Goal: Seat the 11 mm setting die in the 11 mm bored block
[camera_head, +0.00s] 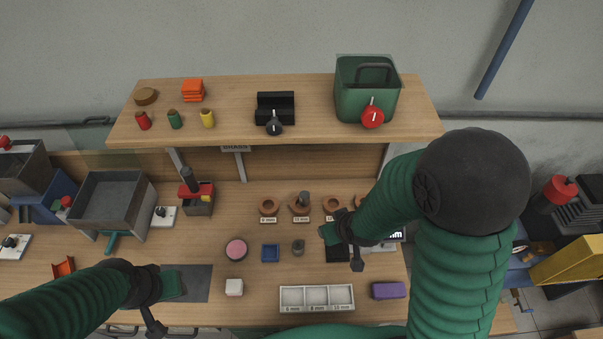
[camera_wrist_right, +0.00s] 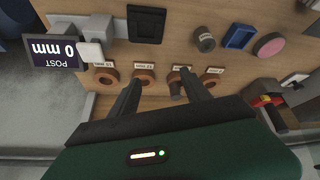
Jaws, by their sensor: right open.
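Several copper-coloured ring-shaped bored blocks stand in a row with labels. The second from the left, with a label that seems to read 11 mm (camera_head: 295,209), has a grey die (camera_head: 304,197) standing up in or on it. The die also shows in the right wrist view (camera_wrist_right: 176,90); its depth in the bore cannot be told. My right gripper (camera_wrist_right: 163,78) is open, its fingers appearing either side of that die but apart from it. My left gripper (camera_head: 172,284) is over the dark mat, fingers unclear.
Another grey cylinder (camera_head: 298,247) stands between the blue dish (camera_head: 270,253) and a black pad (camera_head: 337,254). A white three-compartment tray (camera_head: 317,309) lies at the front. A POST display (camera_wrist_right: 52,48) reads 0 mm. A shelf (camera_head: 230,122) overhangs the back.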

